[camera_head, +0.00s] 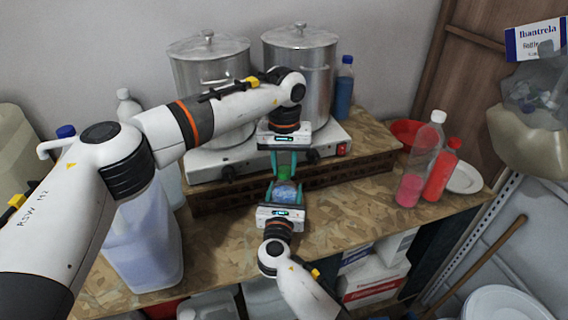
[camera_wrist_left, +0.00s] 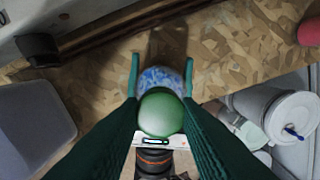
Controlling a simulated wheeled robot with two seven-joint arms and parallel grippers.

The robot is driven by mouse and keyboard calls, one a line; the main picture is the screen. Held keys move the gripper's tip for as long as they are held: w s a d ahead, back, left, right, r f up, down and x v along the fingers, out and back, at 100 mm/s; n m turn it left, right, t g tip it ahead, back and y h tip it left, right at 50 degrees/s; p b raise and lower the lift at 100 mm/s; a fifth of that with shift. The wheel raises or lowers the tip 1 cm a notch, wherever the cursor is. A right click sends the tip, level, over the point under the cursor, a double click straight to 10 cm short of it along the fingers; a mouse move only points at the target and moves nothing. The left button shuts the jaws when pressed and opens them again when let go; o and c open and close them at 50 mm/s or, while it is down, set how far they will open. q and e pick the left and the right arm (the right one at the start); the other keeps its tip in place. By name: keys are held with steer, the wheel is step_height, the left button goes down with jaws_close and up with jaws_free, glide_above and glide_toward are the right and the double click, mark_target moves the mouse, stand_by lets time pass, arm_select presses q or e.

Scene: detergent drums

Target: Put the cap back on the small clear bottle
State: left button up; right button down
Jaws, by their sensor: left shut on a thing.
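The small clear bottle (camera_head: 286,193) has a blue and white label and stands between the fingers of my right gripper (camera_head: 284,190), which is shut on it above the bench. It also shows in the left wrist view (camera_wrist_left: 160,77), a finger on either side. My left gripper (camera_head: 285,168) points down from above, shut on the green cap (camera_head: 284,174). In the left wrist view the round cap (camera_wrist_left: 160,113) sits between the dark green fingers and hides part of the bottle. The cap is just above the bottle top; I cannot tell whether they touch.
Two steel pots (camera_head: 300,65) stand on a white hotplate (camera_head: 240,160) behind the grippers. A large jug (camera_head: 145,245) stands at the left. A clear bottle with pink liquid (camera_head: 412,180) and a red bottle (camera_head: 440,175) stand at the right. The bench (camera_head: 345,215) is clear between.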

arm_select(q)
steer(key=m, duration=0.7)
steer(key=o, duration=0.9)
steer(key=shift+r, duration=2.25)
